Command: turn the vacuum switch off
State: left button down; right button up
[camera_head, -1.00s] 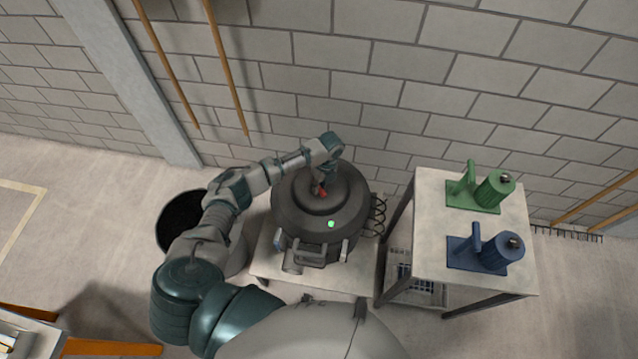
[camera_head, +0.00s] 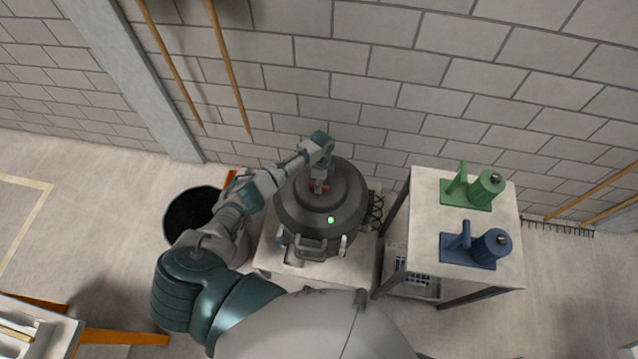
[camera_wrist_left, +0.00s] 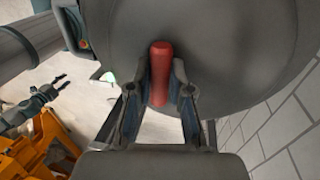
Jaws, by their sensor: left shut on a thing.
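The vacuum (camera_head: 292,208) is a dark grey round drum on a low pale stand in the head view. A small green light (camera_head: 331,220) glows on its front side. Its switch is a short red handle (camera_wrist_left: 160,72) on the round top, upright between my fingers in the left wrist view. Red also shows on the lid in the head view (camera_head: 326,188). My left gripper (camera_wrist_left: 160,85) is shut on the red handle, one finger on each side. A gripper that looks like my right one (camera_wrist_left: 62,82) shows small at the left of the wrist view, fingers apart and empty.
A black-mouthed bin (camera_head: 190,215) stands left of the vacuum. A pale table (camera_head: 425,225) at the right bears a green device (camera_head: 480,190) and a blue device (camera_head: 480,246). A block wall (camera_head: 390,90) is close behind.

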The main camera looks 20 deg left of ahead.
pick_arm(q)
jog(key=shift+w+r, duration=0.15)
jog(key=shift+w, duration=0.05)
dwell(0.4)
jog(key=c, duration=1.1)
grip_release()
jog(key=shift+o, duration=0.2)
notch_tip(320, 180, up, 12)
jog(key=w, duration=0.2)
jog(key=shift+w+a+f, duration=0.15)
jog(key=shift+a+f, duration=0.1)
jog(key=shift+a, duration=0.05)
